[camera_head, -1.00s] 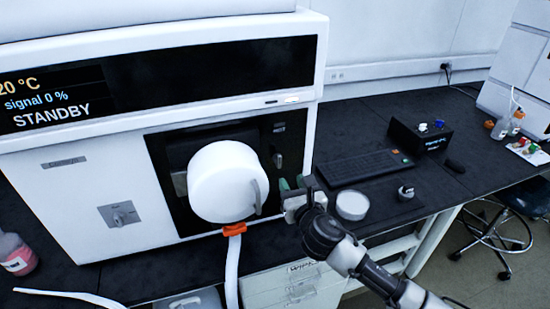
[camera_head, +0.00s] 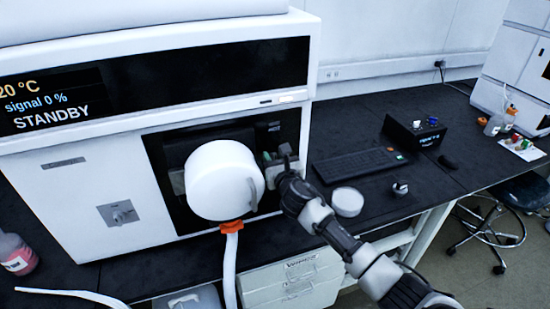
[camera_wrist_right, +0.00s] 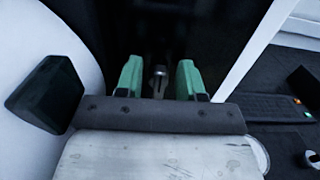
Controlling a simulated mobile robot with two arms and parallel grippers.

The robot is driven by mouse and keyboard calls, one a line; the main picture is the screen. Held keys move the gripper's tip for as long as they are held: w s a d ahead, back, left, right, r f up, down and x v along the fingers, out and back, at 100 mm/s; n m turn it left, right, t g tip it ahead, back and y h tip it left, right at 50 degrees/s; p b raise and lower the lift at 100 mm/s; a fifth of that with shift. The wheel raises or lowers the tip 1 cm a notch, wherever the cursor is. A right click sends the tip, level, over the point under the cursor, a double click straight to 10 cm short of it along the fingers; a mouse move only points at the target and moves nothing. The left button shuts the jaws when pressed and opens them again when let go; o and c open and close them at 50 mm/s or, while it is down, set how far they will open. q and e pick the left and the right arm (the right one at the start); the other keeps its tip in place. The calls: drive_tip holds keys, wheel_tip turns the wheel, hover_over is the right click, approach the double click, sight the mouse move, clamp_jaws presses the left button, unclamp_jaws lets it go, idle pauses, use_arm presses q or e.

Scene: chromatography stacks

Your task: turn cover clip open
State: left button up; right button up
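The white round cover (camera_head: 222,180) sits on the dark front panel of the white instrument (camera_head: 70,205). A small metal clip (camera_wrist_right: 160,74) shows on the dark panel in the right wrist view, beside the white cover. My right gripper (camera_head: 276,160) is at the panel, just right of the cover. In the wrist view its two green fingers (camera_wrist_right: 158,84) are apart, with the clip between them and gaps visible on both sides. In the head view the gripper largely hides the clip. My left gripper is not in view.
An orange fitting (camera_head: 231,227) and a white hose (camera_head: 231,268) hang below the cover. A keyboard (camera_head: 355,165), a white round dish (camera_head: 347,201) and a black box (camera_head: 415,132) are on the dark bench to the right. A pink bottle (camera_head: 16,254) stands at left.

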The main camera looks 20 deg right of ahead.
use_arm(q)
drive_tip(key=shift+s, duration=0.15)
use_arm(e)
drive_tip(key=c, duration=0.7)
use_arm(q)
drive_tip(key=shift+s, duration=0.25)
use_arm(e)
drive_tip(key=shift+m, duration=0.3)
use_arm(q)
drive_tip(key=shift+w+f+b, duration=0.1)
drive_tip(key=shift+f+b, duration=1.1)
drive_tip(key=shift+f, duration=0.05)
use_arm(e)
drive_tip(key=shift+d+f+m, duration=0.3)
drive_tip(key=shift+m, duration=2.6)
drive_tip(key=shift+d+f+m, duration=0.25)
drive_tip(key=shift+f+m, duration=0.1)
drive_tip(key=shift+m, duration=2.55)
drive_tip(key=shift+d+f+m, duration=0.3)
drive_tip(key=shift+m, duration=2.6)
